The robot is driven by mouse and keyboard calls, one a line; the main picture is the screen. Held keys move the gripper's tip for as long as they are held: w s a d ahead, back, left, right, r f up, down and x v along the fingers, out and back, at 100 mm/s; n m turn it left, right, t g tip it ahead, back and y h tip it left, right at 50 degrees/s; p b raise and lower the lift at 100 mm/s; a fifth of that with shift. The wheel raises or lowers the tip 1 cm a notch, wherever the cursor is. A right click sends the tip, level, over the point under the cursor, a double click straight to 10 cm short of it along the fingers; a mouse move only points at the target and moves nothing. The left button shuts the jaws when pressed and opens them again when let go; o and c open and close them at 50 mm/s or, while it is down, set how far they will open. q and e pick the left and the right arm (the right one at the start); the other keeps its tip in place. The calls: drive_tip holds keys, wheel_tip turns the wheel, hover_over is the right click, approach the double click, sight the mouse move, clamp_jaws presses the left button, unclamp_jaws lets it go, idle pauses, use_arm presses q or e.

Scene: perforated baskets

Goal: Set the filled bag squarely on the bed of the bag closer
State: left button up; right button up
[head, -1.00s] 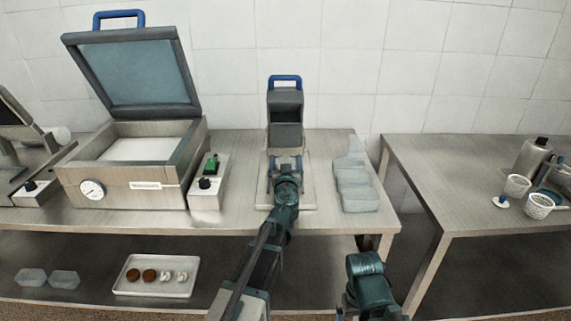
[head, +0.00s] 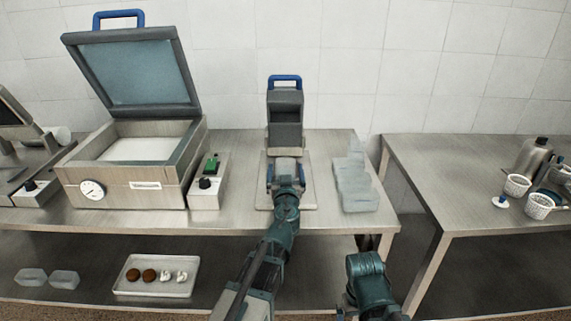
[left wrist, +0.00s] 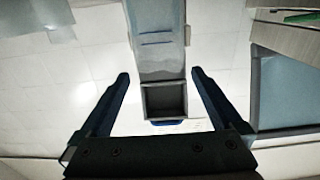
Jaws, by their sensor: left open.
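The bag closer (head: 286,120) stands mid-table, a dark upright head with a blue handle above a pale flat base (head: 307,190). It also shows in the left wrist view (left wrist: 164,101), upside down. My left gripper (head: 286,172) is in front of the head, over the base. Its fingers are open and well apart in the left wrist view (left wrist: 160,82). A pale blue-grey piece, which looks like the filled bag (left wrist: 160,55), lies in line with the head; its contact with the bed and its squareness cannot be told. The right gripper's fingers are out of view.
A big open-lidded machine (head: 145,185) and a small control box (head: 207,190) stand left of the closer. Clear boxes (head: 355,190) stand on its right. My right arm is low in front of the table. A second table (head: 435,170) holds baskets.

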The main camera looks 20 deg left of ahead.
sight(285, 163)
use_arm(q)
drive_tip(key=v, duration=0.6)
drive_tip(key=shift+s, duration=0.2)
drive_tip(key=shift+w, duration=0.1)
drive_tip(key=x, duration=1.1)
drive_tip(key=shift+w, duration=0.35)
drive_tip(key=shift+w+a+f, duration=0.1)
drive_tip(key=shift+w+f, duration=0.05)
drive_tip(key=shift+f, duration=0.05)
drive_tip(key=shift+r, duration=0.15)
